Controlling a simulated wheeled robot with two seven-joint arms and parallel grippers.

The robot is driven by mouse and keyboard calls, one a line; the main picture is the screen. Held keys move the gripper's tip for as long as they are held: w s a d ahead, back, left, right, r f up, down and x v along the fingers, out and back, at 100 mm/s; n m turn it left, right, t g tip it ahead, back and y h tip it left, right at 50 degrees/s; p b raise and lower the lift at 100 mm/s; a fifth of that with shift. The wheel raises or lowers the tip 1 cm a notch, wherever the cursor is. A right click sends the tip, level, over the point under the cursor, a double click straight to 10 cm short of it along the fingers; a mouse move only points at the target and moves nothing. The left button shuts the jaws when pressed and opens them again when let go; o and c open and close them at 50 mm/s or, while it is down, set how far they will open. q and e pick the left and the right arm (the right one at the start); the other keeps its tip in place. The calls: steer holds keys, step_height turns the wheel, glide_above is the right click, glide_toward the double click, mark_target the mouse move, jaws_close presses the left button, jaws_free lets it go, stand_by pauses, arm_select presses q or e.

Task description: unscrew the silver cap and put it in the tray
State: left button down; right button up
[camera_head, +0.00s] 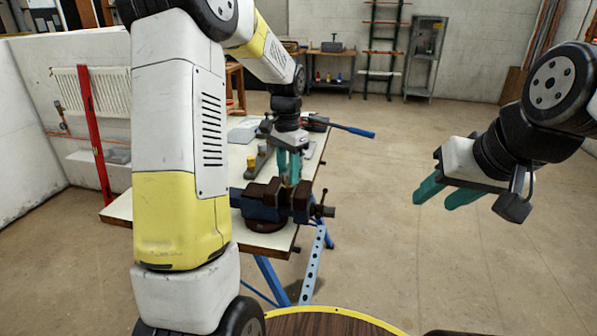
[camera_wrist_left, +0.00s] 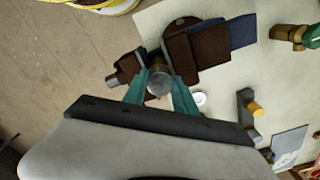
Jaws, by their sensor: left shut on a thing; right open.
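The silver cap (camera_wrist_left: 158,84) shows in the left wrist view as a round grey top between the teal fingers of my left gripper (camera_wrist_left: 159,91). In the head view my left gripper (camera_head: 289,166) points down above the vise (camera_head: 264,205), shut on the cap, which the fingers mostly hide there. A brass-coloured piece shows below the fingertips, at the vise jaws. I cannot tell how far the cap is turned. My right gripper (camera_head: 440,197) is open and empty in the air at the right. A flat grey item (camera_head: 243,131) lies at the back of the bench; I cannot tell if it is the tray.
The vise sits at the front corner of the pale workbench (camera_head: 232,160). Brass and grey fittings (camera_wrist_left: 250,105) and a white disc (camera_wrist_left: 200,98) lie near it. A blue-handled tool (camera_head: 350,130) juts past the bench's right edge. Open floor lies to the right.

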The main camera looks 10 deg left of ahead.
arm_select(q)
steer(key=n, duration=1.5)
steer(key=c, duration=1.2)
jaws_free()
steer(key=shift+o, duration=0.2)
